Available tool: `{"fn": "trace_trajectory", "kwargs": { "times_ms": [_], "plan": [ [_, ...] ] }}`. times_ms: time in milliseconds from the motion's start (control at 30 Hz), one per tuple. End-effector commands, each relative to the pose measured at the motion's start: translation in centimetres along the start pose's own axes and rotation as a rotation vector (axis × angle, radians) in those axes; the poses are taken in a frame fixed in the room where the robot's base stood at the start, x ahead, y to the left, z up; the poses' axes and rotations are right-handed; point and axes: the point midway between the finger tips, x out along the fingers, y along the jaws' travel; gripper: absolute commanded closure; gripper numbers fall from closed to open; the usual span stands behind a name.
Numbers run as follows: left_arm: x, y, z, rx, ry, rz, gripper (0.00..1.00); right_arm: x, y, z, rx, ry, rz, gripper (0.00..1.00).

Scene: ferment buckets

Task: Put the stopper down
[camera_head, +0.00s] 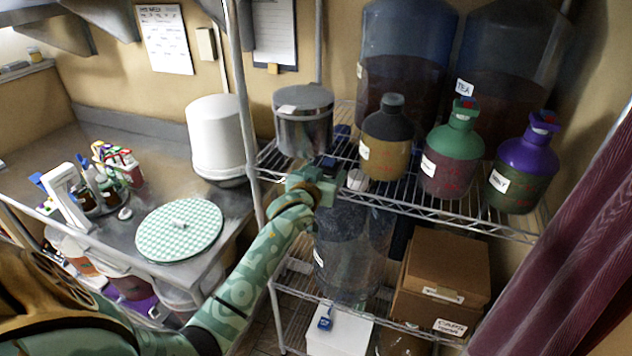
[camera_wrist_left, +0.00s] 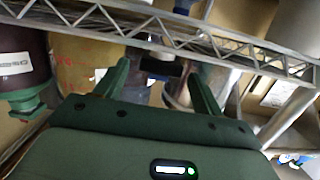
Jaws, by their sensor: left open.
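My left gripper (camera_head: 322,176) is at the front edge of the wire shelf, below the metal pot and left of the dark-topped amber jar. Its two fingers stand apart in the left wrist view (camera_wrist_left: 160,82), with a gap between them. A small pale object (camera_head: 356,180) sits on the shelf just right of the gripper; I cannot tell if it is the stopper. A small dark and blue piece (camera_wrist_left: 160,67) shows between or beyond the fingers, touching neither that I can see. I cannot identify the stopper for certain.
The metal pot (camera_head: 303,122), amber jar (camera_head: 386,140), green-topped jar (camera_head: 452,150) and purple-topped jar (camera_head: 523,165) crowd the wire shelf (camera_head: 455,215). A large clear vessel (camera_head: 350,250) stands below. A checkered round mat (camera_head: 160,245) lies on the left counter. A curtain (camera_head: 565,255) hangs at right.

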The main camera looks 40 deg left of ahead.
Motion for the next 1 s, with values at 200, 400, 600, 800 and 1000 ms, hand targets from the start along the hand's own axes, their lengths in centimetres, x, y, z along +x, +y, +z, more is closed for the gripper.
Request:
{"fn": "trace_trajectory", "kwargs": {
  "times_ms": [200, 400, 600, 800, 1000],
  "plan": [
    [-4.9, 0.0, 0.1, 0.001, -0.001, 0.000, 0.31, 0.1, -0.3, -0.1, 0.001, 0.001, -0.003, 0.64],
    [-6.9, -0.1, 0.1, 0.002, -0.001, -0.001, 0.31, 0.1, -0.3, -0.1, 0.001, 0.001, -0.003, 0.64],
    [-7.2, 0.0, 0.0, 0.002, 0.000, -0.001, 0.31, 0.1, -0.2, 0.0, 0.000, 0.001, -0.003, 0.64],
    [-6.7, 0.8, 5.0, 0.028, -0.092, 0.020, 0.31, 0.1, -0.1, 0.0, -0.001, 0.000, -0.001, 0.64],
    [-10.2, 3.2, 25.3, 0.147, -0.448, 0.115, 0.31, 0.1, 0.1, 0.1, -0.002, -0.001, 0.001, 0.64]
  ]
}}
